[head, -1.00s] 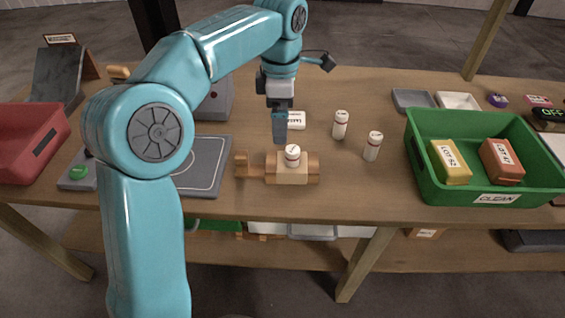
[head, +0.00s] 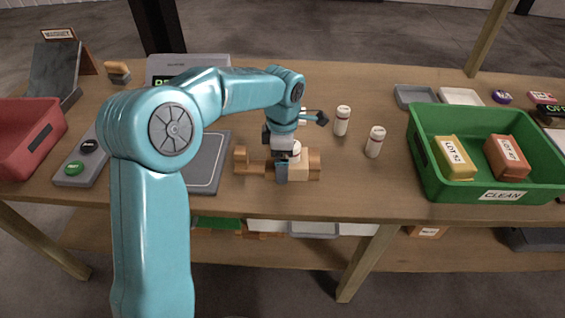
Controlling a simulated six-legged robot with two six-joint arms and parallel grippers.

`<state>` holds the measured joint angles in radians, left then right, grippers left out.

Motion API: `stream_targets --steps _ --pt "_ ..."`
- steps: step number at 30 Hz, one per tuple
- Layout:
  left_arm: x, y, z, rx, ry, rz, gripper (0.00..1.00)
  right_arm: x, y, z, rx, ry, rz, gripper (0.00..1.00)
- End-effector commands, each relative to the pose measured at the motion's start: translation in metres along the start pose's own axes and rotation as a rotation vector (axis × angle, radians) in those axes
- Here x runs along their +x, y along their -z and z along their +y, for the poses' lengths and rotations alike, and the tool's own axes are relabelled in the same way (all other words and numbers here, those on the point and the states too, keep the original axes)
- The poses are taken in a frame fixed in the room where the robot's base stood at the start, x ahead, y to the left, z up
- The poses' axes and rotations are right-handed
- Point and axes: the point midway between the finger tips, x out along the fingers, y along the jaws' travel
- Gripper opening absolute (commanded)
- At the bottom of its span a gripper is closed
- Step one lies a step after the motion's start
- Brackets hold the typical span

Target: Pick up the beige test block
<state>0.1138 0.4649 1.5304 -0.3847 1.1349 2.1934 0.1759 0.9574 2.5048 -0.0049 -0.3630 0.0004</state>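A beige block (head: 300,172) sits between brown wooden pieces (head: 250,166) on the table, near the front edge at the middle. A small white round-topped piece (head: 295,149) shows at its top, partly hidden by my gripper. My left gripper (head: 282,172) points down at the block, and its blue finger covers the block's left part. Only one finger shows clearly, so I cannot tell whether the gripper is open, shut or touching the block. My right gripper is not in view.
Two white vials (head: 342,121) (head: 375,142) stand close to the right of the block. A green bin (head: 490,187) marked CLEAN holds a yellow and an orange block. A red bin (head: 28,150) is at the left. A grey plate (head: 208,165) lies left of the block.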

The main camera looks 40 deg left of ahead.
Motion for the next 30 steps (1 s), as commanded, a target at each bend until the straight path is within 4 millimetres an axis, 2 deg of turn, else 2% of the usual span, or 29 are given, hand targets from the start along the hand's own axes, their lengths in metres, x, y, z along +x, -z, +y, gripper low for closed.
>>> stream_targets --steps 5,6,8,9,11,19,23,26,30 --pt "0.000 0.000 0.000 0.000 -0.001 0.000 1.00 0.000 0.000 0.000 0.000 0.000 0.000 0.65" --pt "0.000 0.000 0.000 0.000 -0.001 0.000 0.94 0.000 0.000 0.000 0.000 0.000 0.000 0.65" --pt "0.000 0.000 0.000 0.000 -0.001 0.000 0.74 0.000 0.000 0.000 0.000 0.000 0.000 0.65" --pt "0.000 0.000 0.000 0.000 -0.001 0.000 0.61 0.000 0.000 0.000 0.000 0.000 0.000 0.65" --pt "0.000 0.000 0.000 0.000 -0.001 0.000 0.44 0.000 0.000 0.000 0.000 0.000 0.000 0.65" --pt "-0.002 0.000 0.000 -0.001 -0.002 0.000 0.44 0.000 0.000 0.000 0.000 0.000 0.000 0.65" --pt "-0.010 0.000 0.001 -0.001 -0.004 -0.001 0.44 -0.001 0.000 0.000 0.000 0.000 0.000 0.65" --pt "-0.023 0.000 0.001 -0.001 -0.005 -0.001 0.44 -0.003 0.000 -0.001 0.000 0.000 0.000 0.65" --pt "-0.057 -0.001 0.001 -0.001 -0.008 -0.004 0.44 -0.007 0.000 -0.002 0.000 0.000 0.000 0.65"
